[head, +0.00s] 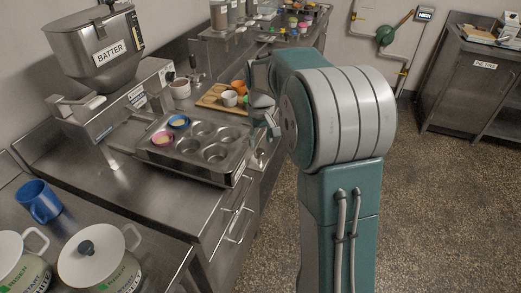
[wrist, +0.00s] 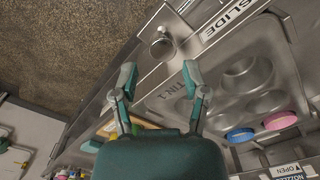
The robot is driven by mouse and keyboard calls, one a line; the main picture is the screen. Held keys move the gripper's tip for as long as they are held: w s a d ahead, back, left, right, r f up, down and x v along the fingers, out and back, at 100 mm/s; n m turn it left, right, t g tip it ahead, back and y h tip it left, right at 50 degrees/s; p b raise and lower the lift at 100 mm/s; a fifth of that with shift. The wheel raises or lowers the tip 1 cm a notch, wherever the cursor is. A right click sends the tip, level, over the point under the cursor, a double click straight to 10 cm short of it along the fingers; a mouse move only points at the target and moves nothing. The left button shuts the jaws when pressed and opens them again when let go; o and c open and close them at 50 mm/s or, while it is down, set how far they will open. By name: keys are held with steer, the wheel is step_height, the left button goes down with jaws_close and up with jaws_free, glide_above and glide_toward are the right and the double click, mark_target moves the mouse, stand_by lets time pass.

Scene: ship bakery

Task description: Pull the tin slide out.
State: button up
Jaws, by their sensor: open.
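In the wrist view the tin's front bar (wrist: 205,42) carries a SLIDE label (wrist: 228,18) and a round steel knob (wrist: 163,47). My gripper (wrist: 158,77) is open and empty. The knob shows just beyond its fingertips, sideways between them; I cannot tell the remaining depth. In the head view my gripper (head: 266,118) is by the tin's right end.
The batter hopper (head: 103,50) stands behind the tin. A wooden board (head: 218,98) with cups lies beyond it. A blue mug (head: 38,201) and white lidded pots (head: 100,262) are at the front left. The floor (head: 440,200) right of the counter is clear.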

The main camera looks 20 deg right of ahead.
step_height(320, 180, up, 7)
steer(key=shift+f, duration=0.2)
stand_by(0.4)
steer(key=s+a+r+t, duration=0.1)
steer(key=s+a+r, duration=0.2)
steer(key=s, duration=0.3)
steer(key=s+a+r+t, duration=0.2)
steer(key=s+a, duration=0.2)
steer(key=s, duration=0.2)
steer(key=s+a+f+t, duration=0.1)
steer(key=s+a, duration=0.1)
steer(key=s, duration=0.4)
steer(key=s+a+f+t, duration=0.1)
steer(key=s+f, duration=0.1)
steer(key=s, duration=0.5)
steer(key=shift+s+a+f+t, duration=0.2)
steer(key=shift+a+f+t, duration=0.1)
steer(key=shift+a, duration=0.1)
stand_by(1.8)
